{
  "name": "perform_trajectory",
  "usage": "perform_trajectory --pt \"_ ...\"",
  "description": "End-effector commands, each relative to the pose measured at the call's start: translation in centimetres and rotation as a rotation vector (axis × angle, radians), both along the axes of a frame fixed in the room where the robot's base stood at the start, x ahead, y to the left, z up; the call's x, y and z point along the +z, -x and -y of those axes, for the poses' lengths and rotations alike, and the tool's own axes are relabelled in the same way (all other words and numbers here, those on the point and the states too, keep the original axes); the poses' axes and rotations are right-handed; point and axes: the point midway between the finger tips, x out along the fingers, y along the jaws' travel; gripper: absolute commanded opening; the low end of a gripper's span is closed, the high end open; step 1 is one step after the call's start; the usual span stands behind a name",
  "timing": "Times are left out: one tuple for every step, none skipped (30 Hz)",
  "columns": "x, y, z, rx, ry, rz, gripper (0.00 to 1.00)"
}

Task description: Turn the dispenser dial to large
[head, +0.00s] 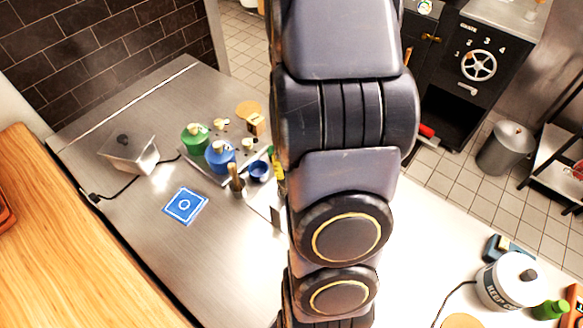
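No dial marked with a large setting can be made out in the head view. A green pump bottle (195,140) and a blue pump bottle (220,157) stand upright on a tray on the steel counter, left of my arm; I cannot tell whether either is the dispenser. A spoked wheel (478,65) with numbers around it sits on a dark cabinet at the upper right. My arm crosses the middle of the picture from top to bottom and hides what is behind it. My gripper is out of view.
A metal box (133,155) with a cord and a blue mat (185,205) are on the steel counter (175,265). A small blue cup (259,171) stands near my arm. A white lidded pot (512,281) stands at the lower right. The counter's front left is clear.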

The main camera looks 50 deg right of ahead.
Motion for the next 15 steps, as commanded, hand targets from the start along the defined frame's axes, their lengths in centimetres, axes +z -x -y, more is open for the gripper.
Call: perform_trajectory --pt "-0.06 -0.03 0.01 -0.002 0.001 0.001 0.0" --pt "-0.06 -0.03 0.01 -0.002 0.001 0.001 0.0" --pt "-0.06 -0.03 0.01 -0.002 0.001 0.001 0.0" --pt "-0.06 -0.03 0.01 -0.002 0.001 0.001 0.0" --pt "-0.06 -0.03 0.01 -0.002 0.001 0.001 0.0" --pt "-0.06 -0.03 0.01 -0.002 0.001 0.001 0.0" --pt "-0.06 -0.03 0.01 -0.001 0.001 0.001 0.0" --pt "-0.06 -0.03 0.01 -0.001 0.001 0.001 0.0" --pt "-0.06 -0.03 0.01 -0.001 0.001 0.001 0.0" --pt "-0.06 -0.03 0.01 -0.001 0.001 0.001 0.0" --pt "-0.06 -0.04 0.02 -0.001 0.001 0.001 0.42" --pt "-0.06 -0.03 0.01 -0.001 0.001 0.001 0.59" --pt "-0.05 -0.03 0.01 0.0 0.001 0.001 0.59" --pt "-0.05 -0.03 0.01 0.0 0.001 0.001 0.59" --pt "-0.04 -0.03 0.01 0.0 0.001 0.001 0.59"
